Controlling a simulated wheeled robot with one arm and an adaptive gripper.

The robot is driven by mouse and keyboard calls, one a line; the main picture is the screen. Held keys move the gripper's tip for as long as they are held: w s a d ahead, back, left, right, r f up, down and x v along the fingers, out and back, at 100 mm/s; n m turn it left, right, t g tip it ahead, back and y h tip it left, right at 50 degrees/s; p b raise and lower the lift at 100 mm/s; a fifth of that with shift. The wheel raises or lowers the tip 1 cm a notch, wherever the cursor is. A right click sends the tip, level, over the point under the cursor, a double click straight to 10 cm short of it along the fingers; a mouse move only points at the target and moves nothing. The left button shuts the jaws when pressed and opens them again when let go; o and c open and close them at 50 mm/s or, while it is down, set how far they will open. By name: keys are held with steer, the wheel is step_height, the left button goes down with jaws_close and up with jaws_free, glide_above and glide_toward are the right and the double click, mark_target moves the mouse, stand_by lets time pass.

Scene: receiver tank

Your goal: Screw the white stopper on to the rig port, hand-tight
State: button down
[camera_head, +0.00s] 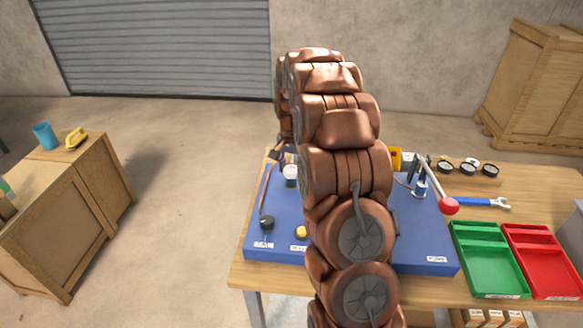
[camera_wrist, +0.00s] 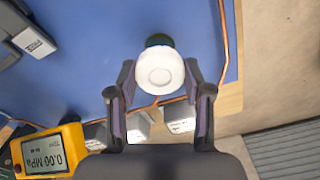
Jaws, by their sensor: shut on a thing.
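The white stopper (camera_wrist: 160,76) is round and pale, seen from above in the wrist view. A dark green part (camera_wrist: 159,40) shows just behind it; I cannot tell whether this is the port or the stopper's lower part. My gripper (camera_wrist: 160,70) has one finger on each side of the stopper and is shut on it. In the head view the stopper (camera_head: 291,171) shows white over dark green at the back left of the blue rig plate (camera_head: 277,247). Whether its thread sits in the port is hidden.
A yellow gauge (camera_wrist: 48,151) reads 0.00 MPa. A black knob (camera_head: 267,222) and a yellow cap (camera_head: 301,232) are on the plate's front left. A red-balled lever (camera_head: 449,205) stands right, by a blue wrench (camera_head: 484,202), green tray (camera_head: 490,295) and red tray (camera_head: 555,295).

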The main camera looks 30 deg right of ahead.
steer(key=shift+m, duration=1)
steer(key=shift+c, duration=2)
jaws_free()
step_height(320, 180, up, 7)
steer(key=shift+f+p, duration=0.2)
steer(key=shift+p, duration=0.1)
steer(key=shift+r, duration=0.2)
